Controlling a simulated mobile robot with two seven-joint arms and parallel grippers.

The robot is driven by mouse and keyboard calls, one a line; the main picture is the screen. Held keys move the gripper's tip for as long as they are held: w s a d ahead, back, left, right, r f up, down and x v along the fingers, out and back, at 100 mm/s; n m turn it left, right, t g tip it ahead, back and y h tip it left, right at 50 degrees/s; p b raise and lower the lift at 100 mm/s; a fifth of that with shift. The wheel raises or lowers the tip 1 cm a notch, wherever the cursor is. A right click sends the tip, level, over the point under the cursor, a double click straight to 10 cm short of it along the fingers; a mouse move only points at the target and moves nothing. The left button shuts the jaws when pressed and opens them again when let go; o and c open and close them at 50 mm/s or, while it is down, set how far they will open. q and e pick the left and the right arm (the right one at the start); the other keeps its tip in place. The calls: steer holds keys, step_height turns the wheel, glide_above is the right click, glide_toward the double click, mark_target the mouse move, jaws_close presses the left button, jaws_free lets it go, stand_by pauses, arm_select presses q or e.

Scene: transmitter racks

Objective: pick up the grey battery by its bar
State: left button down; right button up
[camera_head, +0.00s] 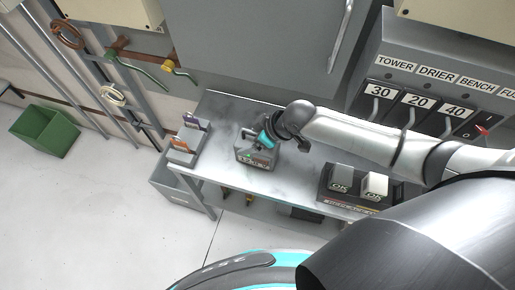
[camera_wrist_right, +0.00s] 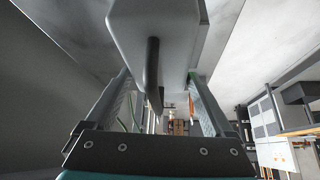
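The grey battery (camera_head: 254,158) stands on the workbench in the head view, with a label on its front side. My right gripper (camera_head: 252,138) is at its top, and the teal part of the hand hides some of the battery and its bar. In the right wrist view a light grey block, which looks like the battery (camera_wrist_right: 180,35), fills the top middle. Its dark bar (camera_wrist_right: 153,75) lies between the two spread fingers of my right gripper (camera_wrist_right: 160,85), with gaps on both sides. My left gripper is in neither view.
On the workbench (camera_head: 225,110), two small units with orange (camera_head: 180,144) and purple (camera_head: 190,119) tops stand left of the battery. A dark stand (camera_head: 350,199) with two blocks is at right. A labelled switch panel (camera_head: 420,60) is behind my arm. A green bin (camera_head: 45,131) is on the floor.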

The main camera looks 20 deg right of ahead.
jaws_close()
steer(key=shift+w+r, duration=0.1)
stand_by(0.7)
